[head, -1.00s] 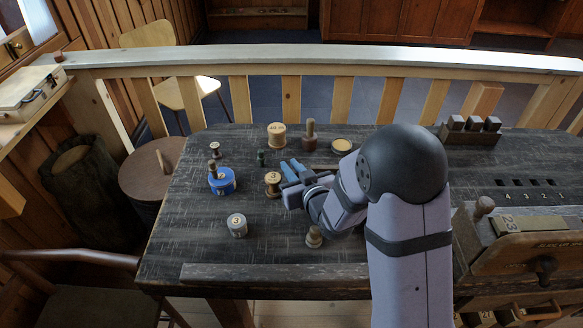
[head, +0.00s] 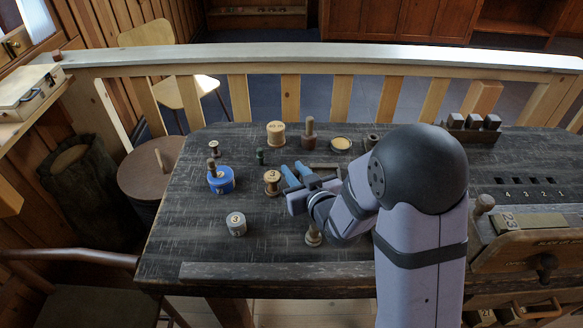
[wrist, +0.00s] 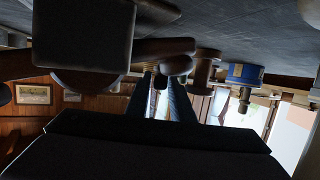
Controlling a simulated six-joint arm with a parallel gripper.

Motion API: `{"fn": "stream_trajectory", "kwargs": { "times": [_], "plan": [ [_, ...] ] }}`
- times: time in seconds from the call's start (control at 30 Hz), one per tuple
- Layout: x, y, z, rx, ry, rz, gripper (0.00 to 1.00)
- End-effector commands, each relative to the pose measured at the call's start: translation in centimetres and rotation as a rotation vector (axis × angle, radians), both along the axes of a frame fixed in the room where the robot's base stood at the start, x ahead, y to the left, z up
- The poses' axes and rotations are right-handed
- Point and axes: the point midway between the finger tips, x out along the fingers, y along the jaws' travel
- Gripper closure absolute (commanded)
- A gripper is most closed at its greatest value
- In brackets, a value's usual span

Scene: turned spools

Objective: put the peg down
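My gripper (head: 293,172) is low over the middle of the table, its two blue fingers apart with no peg seen between them. They also show in the wrist view (wrist: 162,90), with darker things beyond them. A wooden peg (head: 212,163) stands upright in the blue spool (head: 221,182), left of my gripper and clear of it. The blue spool shows upside down in the wrist view (wrist: 243,74), with the peg (wrist: 244,101) on it. A pale wooden spool marked 3 (head: 272,184) stands just left of the fingertips. Another peg (head: 310,128) rises from a dark red spool (head: 310,142) behind.
A grey spool (head: 236,224) stands front left; a large pale spool (head: 276,133) and small green one (head: 260,157) stand behind. A slotted rack (head: 535,194) is at right.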

Motion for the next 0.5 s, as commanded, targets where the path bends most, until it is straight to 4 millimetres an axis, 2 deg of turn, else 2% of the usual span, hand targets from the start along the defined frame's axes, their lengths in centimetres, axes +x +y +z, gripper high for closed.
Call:
{"fn": "stream_trajectory", "kwargs": {
  "times": [0.17, 0.5],
  "plan": [
    [-2.0, -0.9, 0.7, 0.001, -0.002, -0.002, 0.79],
    [-2.7, -1.1, 1.4, 0.001, 0.004, 0.0, 0.79]
  ]
}}
